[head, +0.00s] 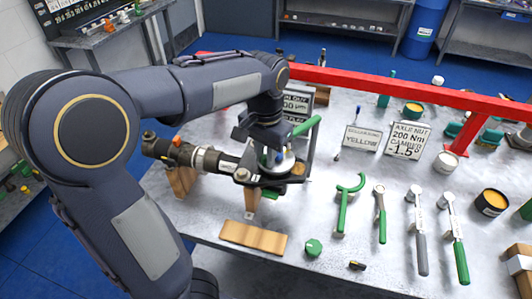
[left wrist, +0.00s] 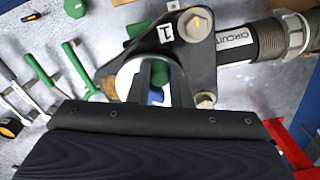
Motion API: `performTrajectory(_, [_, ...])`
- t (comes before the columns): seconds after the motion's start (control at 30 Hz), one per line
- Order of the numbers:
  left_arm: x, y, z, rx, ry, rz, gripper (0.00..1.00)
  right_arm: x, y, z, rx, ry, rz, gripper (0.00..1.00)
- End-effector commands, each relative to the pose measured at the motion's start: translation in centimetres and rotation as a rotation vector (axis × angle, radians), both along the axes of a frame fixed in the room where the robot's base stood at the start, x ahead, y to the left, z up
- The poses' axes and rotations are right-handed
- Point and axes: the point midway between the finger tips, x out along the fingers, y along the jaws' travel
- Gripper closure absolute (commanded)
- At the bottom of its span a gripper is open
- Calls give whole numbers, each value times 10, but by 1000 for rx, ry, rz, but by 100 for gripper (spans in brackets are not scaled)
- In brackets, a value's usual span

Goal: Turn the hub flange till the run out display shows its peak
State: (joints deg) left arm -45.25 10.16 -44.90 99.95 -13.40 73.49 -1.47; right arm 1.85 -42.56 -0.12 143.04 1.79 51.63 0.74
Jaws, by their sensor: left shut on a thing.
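The hub flange (head: 284,166) is a pale round disc at the end of the damper assembly (head: 196,158), on the left part of the bench. My left gripper (head: 272,152) points down over it and is shut on the hub flange at a small blue part. The left wrist view shows the disc (left wrist: 128,76) behind the fingers (left wrist: 153,82), with the blue part partly hidden between them. The run out display (head: 298,103) stands behind my wrist; part of it is covered, and I cannot read its number. My right gripper is not in view.
A red rail (head: 400,93) runs along the back. A wooden block (head: 253,237) and green knob (head: 313,247) lie in front. A green hook tool (head: 344,205) and several wrenches lie right. Signs for yellow colouring (head: 362,138) and axle nut torque (head: 407,141) stand behind.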

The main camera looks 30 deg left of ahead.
Motion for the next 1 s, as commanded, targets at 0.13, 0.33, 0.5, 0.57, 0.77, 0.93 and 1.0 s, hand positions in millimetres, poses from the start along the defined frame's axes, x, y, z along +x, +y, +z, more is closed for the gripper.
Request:
performTrajectory(0.13, [2, 7, 1, -1, 3, -158, 100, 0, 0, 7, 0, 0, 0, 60])
performTrajectory(0.33, [6, 10, 1, 0, 2, -330, 100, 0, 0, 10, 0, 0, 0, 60])
performTrajectory(0.5, [6, 10, 0, 1, 1, -358, 100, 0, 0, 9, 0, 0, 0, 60])
performTrajectory(0.57, [6, 10, 0, 1, 1, -358, 100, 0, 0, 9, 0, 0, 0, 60])
performTrajectory(0.77, [6, 10, 0, 1, 0, -355, 71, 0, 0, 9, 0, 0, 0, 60])
performTrajectory(0.93, [6, 10, 0, 1, 0, -355, 60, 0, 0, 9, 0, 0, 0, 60])
performTrajectory(1.0, [6, 10, 0, 1, 0, -355, 60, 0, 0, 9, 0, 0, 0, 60])
